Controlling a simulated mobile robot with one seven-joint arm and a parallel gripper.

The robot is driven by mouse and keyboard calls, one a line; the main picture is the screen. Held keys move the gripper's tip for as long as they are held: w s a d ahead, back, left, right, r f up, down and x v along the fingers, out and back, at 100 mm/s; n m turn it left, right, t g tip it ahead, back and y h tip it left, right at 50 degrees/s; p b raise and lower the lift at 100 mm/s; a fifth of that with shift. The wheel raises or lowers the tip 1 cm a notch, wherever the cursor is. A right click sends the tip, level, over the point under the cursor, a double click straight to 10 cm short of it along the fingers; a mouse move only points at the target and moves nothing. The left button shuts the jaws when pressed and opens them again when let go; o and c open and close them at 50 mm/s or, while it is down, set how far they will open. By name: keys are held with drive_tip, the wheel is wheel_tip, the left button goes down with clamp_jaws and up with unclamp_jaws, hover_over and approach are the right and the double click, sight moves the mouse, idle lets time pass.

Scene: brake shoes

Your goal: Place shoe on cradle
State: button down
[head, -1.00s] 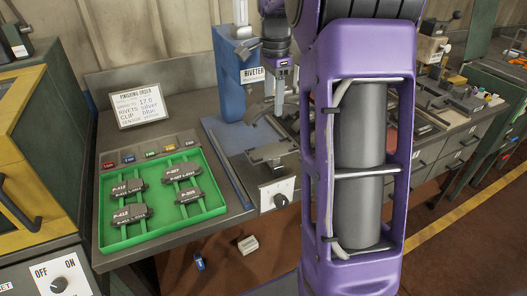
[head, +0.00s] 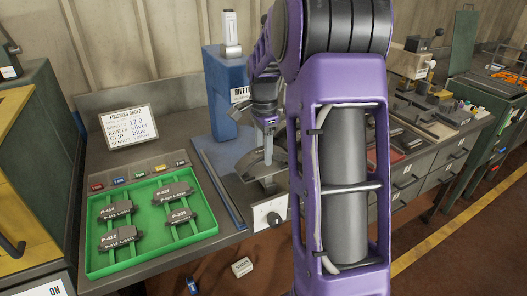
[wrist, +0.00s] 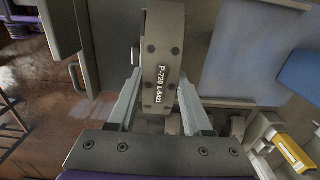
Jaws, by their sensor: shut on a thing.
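In the head view my gripper (head: 268,148) points down at the riveter, right over the cradle area. The cradle (head: 266,186) is a grey metal rest in front of the blue riveter column (head: 226,100). My arm and gripper partly hide it. I cannot tell whether the shoe touches the cradle.
A green tray (head: 96,268) with several labelled shoes lies left on the bench. Coloured bins (head: 138,175) and a finishing order card (head: 130,127) stand behind it. A knob box (head: 270,213) is at the bench front. A small box (head: 242,267) lies on the floor.

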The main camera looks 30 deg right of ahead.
sight(263, 151)
drive_tip(key=c, duration=0.8)
unclamp_jaws()
drive_tip(key=shift+f, duration=0.2)
drive_tip(key=o, duration=0.5)
wheel_tip(263, 151, up, 12)
drive_tip(key=shift+r+p, duration=0.25)
drive_tip(key=shift+p, duration=0.6)
drive_tip(key=shift+a, duration=0.1)
